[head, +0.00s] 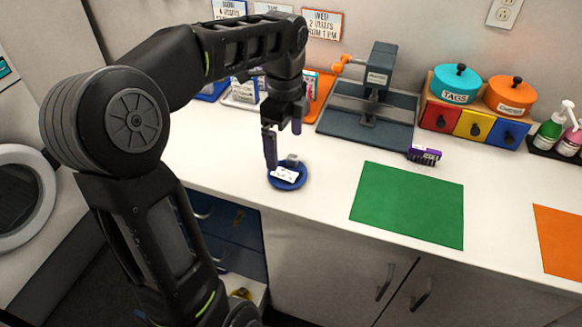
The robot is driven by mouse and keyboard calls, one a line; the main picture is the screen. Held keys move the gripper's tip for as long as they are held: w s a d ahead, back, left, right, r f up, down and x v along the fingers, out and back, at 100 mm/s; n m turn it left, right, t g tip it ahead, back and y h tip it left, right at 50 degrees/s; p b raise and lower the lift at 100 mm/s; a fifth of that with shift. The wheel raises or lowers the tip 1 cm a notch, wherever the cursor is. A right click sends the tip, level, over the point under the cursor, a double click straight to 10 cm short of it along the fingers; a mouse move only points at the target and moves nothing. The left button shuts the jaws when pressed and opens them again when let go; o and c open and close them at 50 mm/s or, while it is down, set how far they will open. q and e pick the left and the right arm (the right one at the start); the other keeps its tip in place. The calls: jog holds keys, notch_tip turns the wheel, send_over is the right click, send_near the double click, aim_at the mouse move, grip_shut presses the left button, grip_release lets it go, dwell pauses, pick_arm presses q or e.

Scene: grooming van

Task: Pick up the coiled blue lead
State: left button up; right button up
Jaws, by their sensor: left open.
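The coiled blue lead (273,182) appears as a small round blue shape on the white counter, near its front edge. A white printed tag and a small grey piece lie on top of it. My left gripper (284,145) is open and points down just above the lead. One dark finger hangs close to the lead's back left edge, and the other is higher on the right. I cannot tell whether a finger touches it. My right gripper is not in view.
A green mat (410,204) lies right of the lead, with a purple box (424,155) behind it. A grey press (368,100) with an orange handle stands at the back. Colored drawers (472,124) and lidded pots stand at the right. An orange mat (560,240) lies far right.

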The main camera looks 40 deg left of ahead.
aim_at(287, 170)
pick_arm(q)
jog(key=shift+f, duration=1.35)
jog(key=f, duration=0.5)
jog(key=shift+d+f+p, duration=0.15)
jog(key=shift+d+p, duration=0.05)
jog(key=shift+p, duration=0.1)
jog(key=shift+c, duration=0.3)
jog(key=c, duration=1.4)
